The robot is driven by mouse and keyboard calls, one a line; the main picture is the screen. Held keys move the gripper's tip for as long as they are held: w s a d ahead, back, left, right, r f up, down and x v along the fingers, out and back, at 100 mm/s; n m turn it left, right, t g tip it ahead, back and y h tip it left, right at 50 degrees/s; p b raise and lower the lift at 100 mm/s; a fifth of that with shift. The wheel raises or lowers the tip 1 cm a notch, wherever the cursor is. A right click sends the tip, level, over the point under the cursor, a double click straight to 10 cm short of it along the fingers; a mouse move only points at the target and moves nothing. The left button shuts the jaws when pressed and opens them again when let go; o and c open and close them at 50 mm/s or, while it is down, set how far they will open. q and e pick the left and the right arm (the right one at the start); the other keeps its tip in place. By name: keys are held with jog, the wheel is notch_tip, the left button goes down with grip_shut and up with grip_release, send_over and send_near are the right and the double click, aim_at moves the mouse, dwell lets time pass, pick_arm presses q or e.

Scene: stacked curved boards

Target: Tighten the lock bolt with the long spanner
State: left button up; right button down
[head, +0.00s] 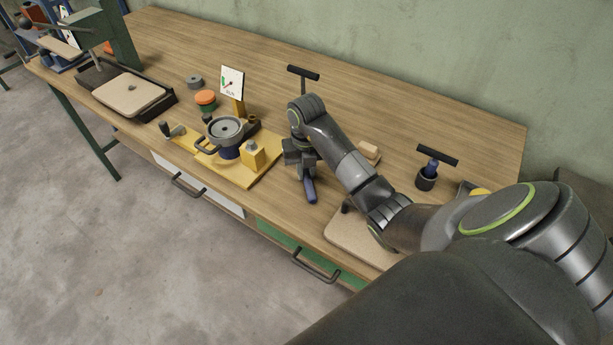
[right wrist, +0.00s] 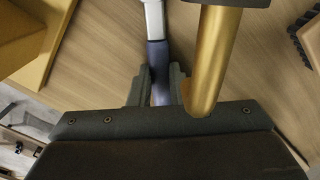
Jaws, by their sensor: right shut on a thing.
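My right gripper (head: 306,172) is shut on a tool with a dark blue handle (head: 310,190), and holds it over the workbench to the right of the yellow fixture. In the right wrist view the jaws (right wrist: 163,88) close around the blue-grey handle, and a silver shank (right wrist: 154,18) runs on from it. It looks like the long spanner, but its head is out of view. The yellow fixture plate (head: 235,178) carries a round grey-topped part (head: 225,129) and a yellow block (head: 253,155). I cannot make out the lock bolt. My left gripper is not in view.
A black T-handle (head: 303,73) stands behind my right gripper, and another (head: 437,155) stands in a dark holder to the right. A gauge card (head: 231,82) rises behind the fixture. In the right wrist view a brass-coloured cylinder (right wrist: 215,55) is close beside the jaws.

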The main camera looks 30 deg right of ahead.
jog(key=shift+r+p, duration=2.3)
jog(key=shift+r, duration=0.75)
jog(key=shift+f, duration=0.15)
notch_tip(320, 180, down, 4)
jog(key=b, duration=0.4)
jog(key=shift+f+b, duration=0.2)
jog(key=shift+b, duration=0.1)
jog(key=shift+r, duration=0.1)
